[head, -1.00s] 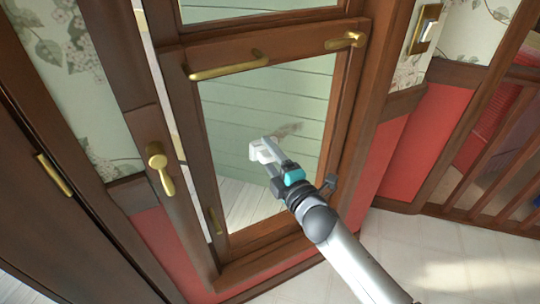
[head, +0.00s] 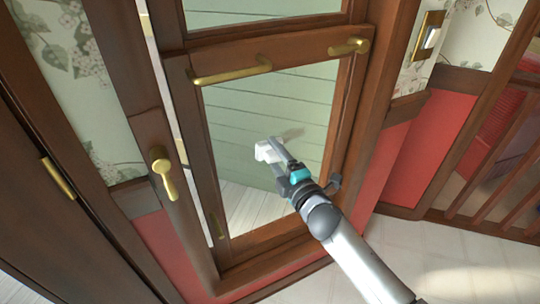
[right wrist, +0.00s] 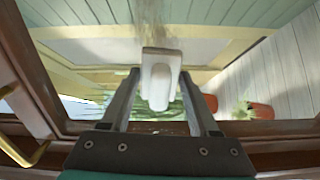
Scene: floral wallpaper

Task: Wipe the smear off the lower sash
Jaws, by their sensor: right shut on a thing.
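The lower sash (head: 306,51) is a brown wooden frame around a glass pane (head: 235,105). A faint greyish smear (head: 293,133) shows on the pane just above and right of the white pad (head: 264,153). In the right wrist view a brownish streak (right wrist: 150,14) runs up from the pad. My right gripper (head: 272,149) is shut on this white pad, which has a rounded grip (right wrist: 160,86) between the fingers. The pad is at the glass; I cannot tell whether it touches. Part of the pane is hidden behind my right arm. My left gripper is not in view.
A brass lever (head: 162,174) is on the left frame. A light switch (head: 427,36) and wooden railing (head: 500,185) are at right. Pale floor lies lower right.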

